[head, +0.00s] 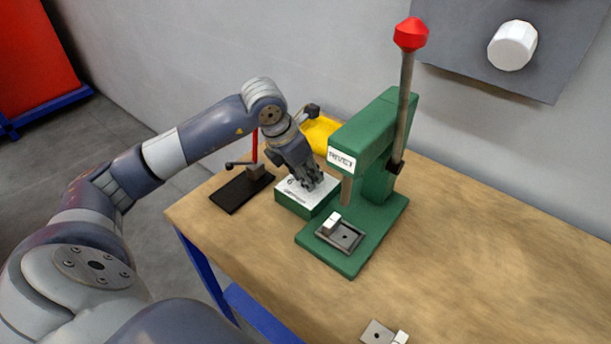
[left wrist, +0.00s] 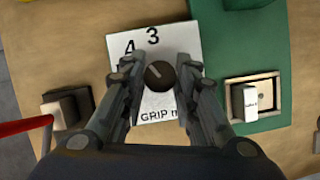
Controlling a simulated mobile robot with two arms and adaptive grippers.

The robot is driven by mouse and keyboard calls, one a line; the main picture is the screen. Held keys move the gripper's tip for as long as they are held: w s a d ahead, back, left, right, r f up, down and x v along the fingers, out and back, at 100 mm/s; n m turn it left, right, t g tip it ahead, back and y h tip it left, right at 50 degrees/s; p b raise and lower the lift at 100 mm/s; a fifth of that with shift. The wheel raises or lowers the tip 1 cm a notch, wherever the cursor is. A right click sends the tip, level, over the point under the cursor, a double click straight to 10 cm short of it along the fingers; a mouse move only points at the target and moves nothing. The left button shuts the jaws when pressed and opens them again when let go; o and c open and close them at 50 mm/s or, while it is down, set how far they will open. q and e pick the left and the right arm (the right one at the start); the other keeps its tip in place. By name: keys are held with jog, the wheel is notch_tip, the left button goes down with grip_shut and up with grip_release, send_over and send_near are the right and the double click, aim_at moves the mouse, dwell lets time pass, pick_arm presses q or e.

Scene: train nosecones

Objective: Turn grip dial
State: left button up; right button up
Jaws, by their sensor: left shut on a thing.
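The grip dial is a dark round knob (left wrist: 160,75) on a white plate (left wrist: 182,35) marked with "3", "4" and the word "GRIP". A pale pointer line on the knob tilts to the upper left. In the head view the plate tops a green box (head: 294,206) left of the green press. My left gripper (head: 310,183) points down over the box and hides the knob there. My right gripper is not in view.
A green press (head: 371,140) with a red-topped lever (head: 411,34) stands close on the right. A black base (head: 236,192) with a red upright stands on the left. A yellow object (head: 322,130) lies behind. The table's right side (head: 500,240) is mostly clear.

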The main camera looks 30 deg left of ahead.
pick_arm(q)
jog(key=shift+n+y, duration=0.3)
jog(key=shift+n, duration=0.4)
jog(key=o, duration=1.1)
jog(key=shift+c, duration=0.2)
jog(key=shift+r, duration=0.25)
jog(key=v, duration=1.1)
jog(key=shift+s+r, duration=0.2)
